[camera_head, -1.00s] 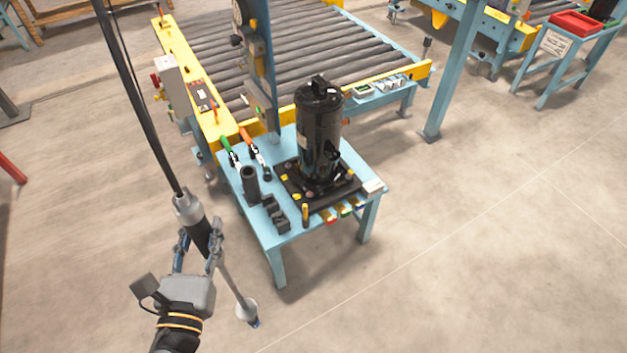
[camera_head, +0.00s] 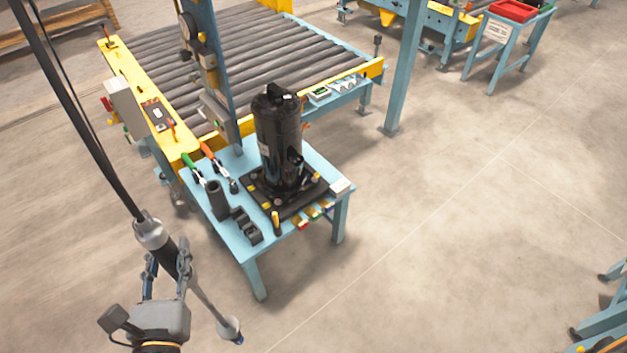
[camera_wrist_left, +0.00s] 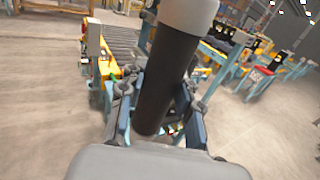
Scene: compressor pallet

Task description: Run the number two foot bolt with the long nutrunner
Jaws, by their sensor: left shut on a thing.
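My left gripper (camera_head: 166,275) is shut around the dark grip of the long nutrunner (camera_head: 206,302), left of and in front of the blue table. The nutrunner hangs tilted, its socket end low at the right and its grey top joined to a black hose or arm above. In the left wrist view the nutrunner's dark grip (camera_wrist_left: 167,80) sits between the fingers. The black compressor (camera_head: 278,135) stands upright on a dark base plate (camera_head: 293,209) on the table. Small yellow marks show at the plate's corners; which foot bolt is number two I cannot tell. My right gripper is not seen.
The blue table (camera_head: 252,250) also holds a dark cylinder (camera_head: 217,200), black blocks (camera_head: 246,226) and green- and orange-handled tools. A roller conveyor (camera_head: 220,70) and a blue post (camera_head: 404,75) stand behind. Open floor lies to the right. Another blue frame (camera_head: 603,325) is at lower right.

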